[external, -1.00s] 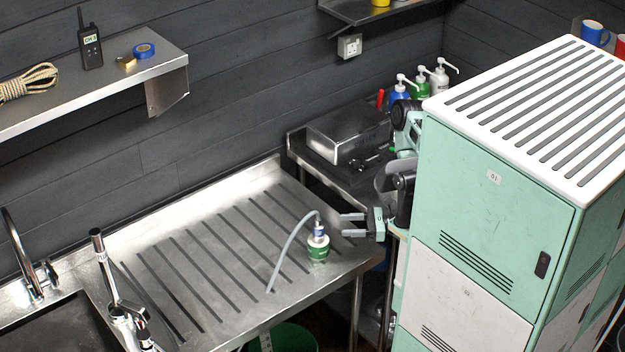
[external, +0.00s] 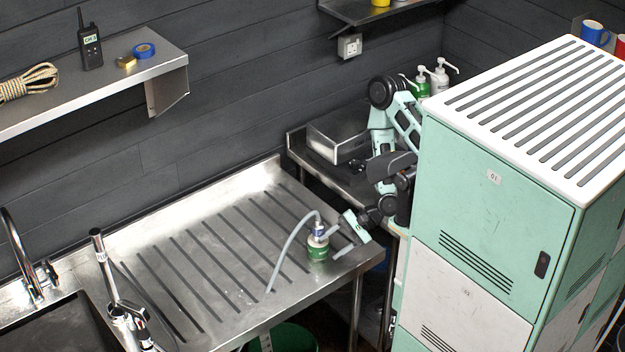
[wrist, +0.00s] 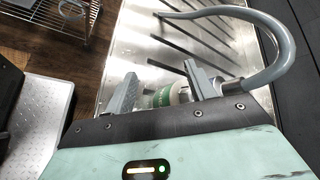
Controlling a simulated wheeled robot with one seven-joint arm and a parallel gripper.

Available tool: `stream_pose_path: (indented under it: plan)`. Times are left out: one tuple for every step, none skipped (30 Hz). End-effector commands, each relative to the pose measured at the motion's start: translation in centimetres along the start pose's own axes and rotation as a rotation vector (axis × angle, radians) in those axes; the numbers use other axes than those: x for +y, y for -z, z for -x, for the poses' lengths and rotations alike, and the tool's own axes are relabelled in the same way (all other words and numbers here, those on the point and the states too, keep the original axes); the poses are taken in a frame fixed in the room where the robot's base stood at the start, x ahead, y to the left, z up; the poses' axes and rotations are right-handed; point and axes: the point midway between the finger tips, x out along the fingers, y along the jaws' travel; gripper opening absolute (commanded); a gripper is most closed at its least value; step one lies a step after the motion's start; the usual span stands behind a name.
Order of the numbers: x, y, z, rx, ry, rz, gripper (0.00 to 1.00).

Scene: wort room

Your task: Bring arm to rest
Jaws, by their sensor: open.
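My gripper (external: 336,243) is open just right of a small bottle (external: 318,250) with a green and white label, which stands upright near the right end of the steel drainboard (external: 190,275). A grey hose (external: 287,250) arcs from the bottle's top down to the drainboard. In the wrist view the bottle (wrist: 164,97) shows between the two spread fingers of my gripper (wrist: 160,82), and the hose (wrist: 285,50) curves past on the right. I cannot tell whether a finger touches the bottle. My arm is bent, with its elbow raised beside the lockers.
Mint and white lockers (external: 490,210) stand close at right. A steel box (external: 335,145) sits on the back counter, near pump bottles (external: 440,75). A sink with a tap (external: 25,260) is at left. A wall shelf (external: 130,75) holds a radio, rope and tape. The drainboard's middle is clear.

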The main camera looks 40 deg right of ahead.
Motion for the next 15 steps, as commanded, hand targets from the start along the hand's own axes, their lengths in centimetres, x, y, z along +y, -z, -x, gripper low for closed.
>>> stream_pose_path:
  plan:
    - [-0.5,0.2,0.1,0.042,-0.062,0.122,0.55]
    - [-0.6,0.4,0.1,0.066,-0.101,0.189,0.55]
    - [-0.8,0.7,0.3,0.096,-0.153,0.274,0.55]
    - [-1.0,0.8,0.5,0.117,-0.192,0.335,0.55]
    - [-1.2,0.9,0.8,0.137,-0.230,0.395,0.55]
    - [-1.5,1.0,1.1,0.160,-0.282,0.475,0.55]
    - [-1.8,1.0,1.4,0.177,-0.322,0.532,0.55]
    - [-2.1,1.0,1.8,0.192,-0.363,0.589,0.55]
    - [-2.5,0.8,2.4,0.209,-0.418,0.664,0.55]
    - [-2.9,0.7,2.8,0.221,-0.459,0.720,0.55]
    - [-3.2,0.4,3.3,0.230,-0.502,0.774,0.55]
    - [-3.6,0.0,4.0,0.238,-0.559,0.844,0.55]
    - [-3.9,-0.4,4.6,0.242,-0.601,0.894,0.55]
    - [-4.2,-0.9,5.1,0.243,-0.643,0.942,0.55]
    - [-4.6,-1.7,5.9,0.240,-0.697,1.002,0.55]
